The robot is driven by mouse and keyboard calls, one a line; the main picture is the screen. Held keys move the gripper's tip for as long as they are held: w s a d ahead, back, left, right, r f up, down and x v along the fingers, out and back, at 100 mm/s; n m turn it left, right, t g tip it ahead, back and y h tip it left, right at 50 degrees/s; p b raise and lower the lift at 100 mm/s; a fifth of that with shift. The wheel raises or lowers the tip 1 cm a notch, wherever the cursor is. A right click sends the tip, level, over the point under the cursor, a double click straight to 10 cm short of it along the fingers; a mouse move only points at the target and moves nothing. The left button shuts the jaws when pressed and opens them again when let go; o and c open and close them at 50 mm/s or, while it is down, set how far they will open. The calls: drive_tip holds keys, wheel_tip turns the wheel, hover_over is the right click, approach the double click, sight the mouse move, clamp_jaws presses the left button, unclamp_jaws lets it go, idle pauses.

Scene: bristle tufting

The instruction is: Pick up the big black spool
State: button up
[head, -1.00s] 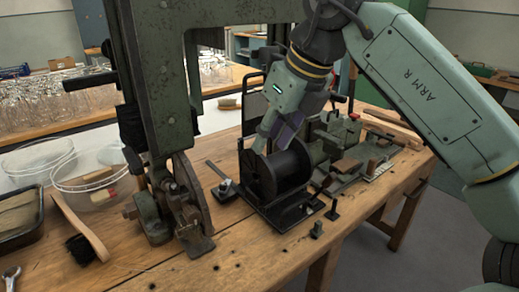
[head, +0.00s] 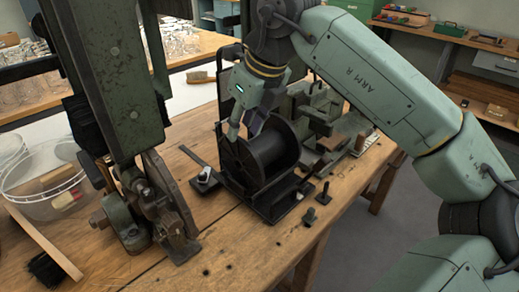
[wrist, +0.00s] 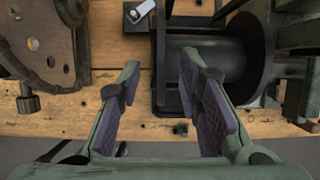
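The big black spool (head: 272,150) lies on its side in a black stand (head: 262,205) on the wooden bench. In the wrist view the spool (wrist: 240,62) is at the upper right, partly hidden by the right finger. My gripper (head: 246,128) is at the spool's upper left in the head view, close to its near flange. I cannot tell whether it touches. In the wrist view my gripper (wrist: 158,72) has its purple-padded fingers apart, with bench and part of the black stand between them.
A tall green machine (head: 105,75) stands left of the spool. More machinery (head: 325,118) sits close behind and to the right. Small black pegs (head: 322,192) stand on the bench's front part.

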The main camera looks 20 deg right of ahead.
sight(239, 138)
drive_tip(key=x, duration=0.4)
drive_tip(key=shift+p, duration=0.4)
drive_tip(key=shift+c, duration=0.6)
clamp_jaws()
drive_tip(key=shift+r, duration=0.1)
